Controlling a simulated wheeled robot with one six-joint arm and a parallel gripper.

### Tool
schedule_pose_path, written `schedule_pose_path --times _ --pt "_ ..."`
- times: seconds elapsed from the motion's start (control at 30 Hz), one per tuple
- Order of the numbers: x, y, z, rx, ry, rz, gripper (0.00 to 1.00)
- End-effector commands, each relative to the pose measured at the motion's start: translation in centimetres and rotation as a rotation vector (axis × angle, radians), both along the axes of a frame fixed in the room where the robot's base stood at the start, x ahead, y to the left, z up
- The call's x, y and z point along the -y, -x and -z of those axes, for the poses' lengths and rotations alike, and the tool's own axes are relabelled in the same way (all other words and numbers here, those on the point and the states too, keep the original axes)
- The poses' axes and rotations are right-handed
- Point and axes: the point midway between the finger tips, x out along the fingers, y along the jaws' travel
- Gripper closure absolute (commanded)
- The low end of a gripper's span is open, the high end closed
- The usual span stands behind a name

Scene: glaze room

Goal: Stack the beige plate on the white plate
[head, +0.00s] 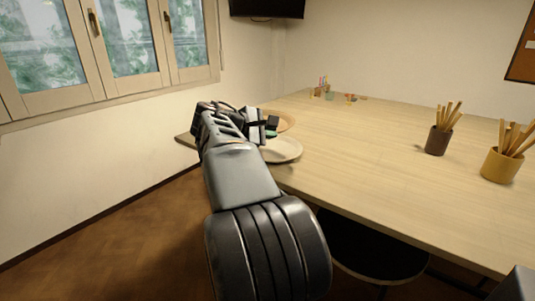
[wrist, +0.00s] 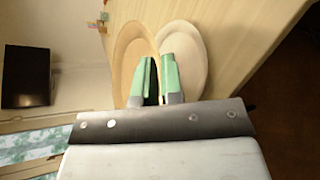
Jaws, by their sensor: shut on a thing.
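The beige plate (head: 287,121), tan in colour, shows partly behind my gripper (head: 271,128) near the table's far left corner. In the wrist view the beige plate (wrist: 128,50) is on the left. The paler white plate (head: 287,152) is nearer the front edge, and it shows on the right in the wrist view (wrist: 185,48). My gripper (wrist: 161,80), with green finger pads, is shut where the two plates meet in view, apparently on the beige plate's near rim. The gripped rim is hidden between the fingers. I cannot tell whether the beige plate is clear of the table.
The wooden table (head: 380,150) is broad and mostly clear in the middle. A dark cup of sticks (head: 438,140) and a yellow cup of sticks (head: 502,164) stand on the right. Small colourful items (head: 322,90) lie at the back. A dark stool (head: 375,255) is below the front edge.

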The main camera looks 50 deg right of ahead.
Motion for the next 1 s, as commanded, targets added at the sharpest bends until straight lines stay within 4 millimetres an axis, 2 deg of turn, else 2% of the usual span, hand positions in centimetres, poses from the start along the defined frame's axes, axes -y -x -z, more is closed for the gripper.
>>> schedule_pose_path --times 0.03,0.2,0.57,0.83,1.0 --pt "0.5 -0.4 1.1 0.0 0.001 0.0 1.0" --pt "1.7 -1.5 3.0 0.001 0.001 0.0 1.0" --pt "2.6 -2.3 4.3 0.002 0.003 0.001 1.0" --pt "2.9 -2.6 7.7 0.001 0.002 -0.001 1.0" --pt "2.9 -2.6 7.7 0.003 0.003 0.0 1.0"
